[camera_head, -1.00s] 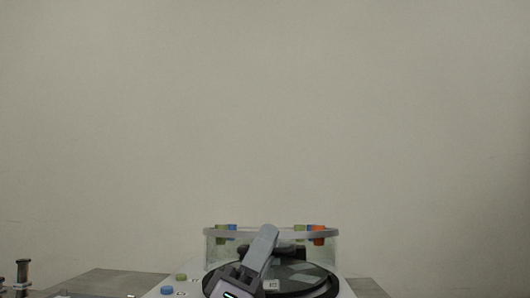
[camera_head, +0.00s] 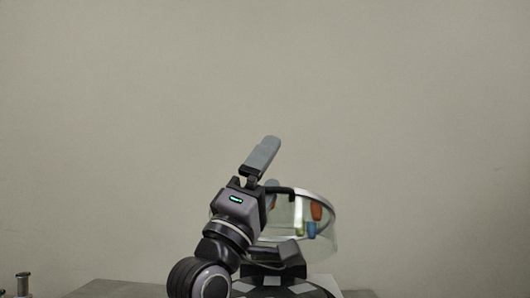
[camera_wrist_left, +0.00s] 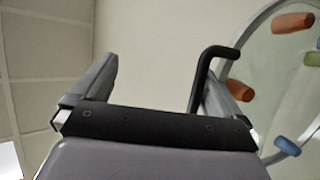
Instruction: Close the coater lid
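The coater lid (camera_head: 325,238) is a clear round cover with a pale rim and coloured pieces. It stands raised and tilted above the coater's dark round base (camera_head: 285,291) in the head view. Its black bent handle (camera_head: 284,190) is beside my left gripper (camera_head: 268,166). In the left wrist view, my left gripper (camera_wrist_left: 174,76) is open, its grey fingers wide apart. The handle (camera_wrist_left: 203,68) lies close to the right-hand finger, and the lid rim (camera_wrist_left: 246,36) is beyond it. I cannot tell whether handle and finger touch. My right gripper is not in view.
A grey table surface (camera_head: 110,290) shows at the lower left, with a small dark post (camera_head: 22,285) at the edge. A plain wall (camera_head: 400,120) fills the background.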

